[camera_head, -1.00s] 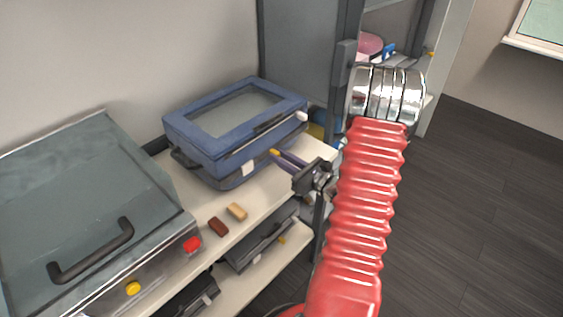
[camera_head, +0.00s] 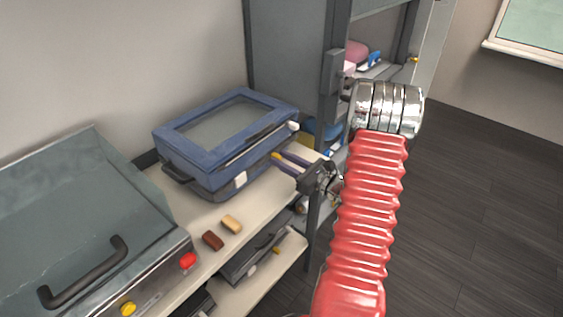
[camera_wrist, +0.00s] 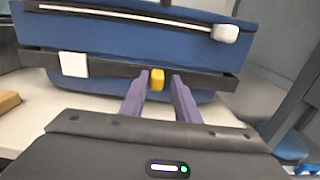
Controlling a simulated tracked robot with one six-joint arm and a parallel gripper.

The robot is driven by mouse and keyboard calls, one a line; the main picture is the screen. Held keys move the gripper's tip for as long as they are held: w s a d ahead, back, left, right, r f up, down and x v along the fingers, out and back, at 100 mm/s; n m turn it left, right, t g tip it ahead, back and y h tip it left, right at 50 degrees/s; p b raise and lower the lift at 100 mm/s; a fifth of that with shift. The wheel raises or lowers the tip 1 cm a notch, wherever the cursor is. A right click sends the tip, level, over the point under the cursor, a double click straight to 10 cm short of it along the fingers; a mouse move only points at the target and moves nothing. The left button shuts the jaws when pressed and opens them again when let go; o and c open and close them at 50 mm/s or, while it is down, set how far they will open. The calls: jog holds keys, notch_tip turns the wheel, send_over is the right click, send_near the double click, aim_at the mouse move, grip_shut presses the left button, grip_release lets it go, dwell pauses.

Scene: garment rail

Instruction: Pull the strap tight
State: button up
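A blue case (camera_head: 176,135) with a grey window in its lid sits on the shelf; its front shows in the wrist view (camera_wrist: 120,35). A dark strap (camera_wrist: 110,72) runs across its front, with a white block (camera_wrist: 73,64) at the left and a yellow tab (camera_wrist: 157,80). The white block also shows in the head view (camera_head: 241,178). My gripper (camera_wrist: 160,82) has its two purple fingers either side of the yellow tab, with a gap visible at least on the right. In the head view, my gripper (camera_head: 283,160) reaches the case's front from the right.
A grey lidded machine (camera_head: 90,220) with a black handle stands at left. A brown block (camera_head: 212,240) and a tan block (camera_head: 232,224) lie on the shelf (camera_head: 262,205) before the case. A grey cabinet post (camera_head: 330,120) stands right of the case. Open floor lies further right.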

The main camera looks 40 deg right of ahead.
jog(key=shift+o, duration=0.8)
jog(key=shift+a, duration=0.1)
jog(key=shift+s, duration=0.1)
jog(key=s+d, duration=0.2)
jog(key=s, duration=1.1)
jog(key=shift+s+d, duration=0.15)
jog(key=shift+d, duration=0.2)
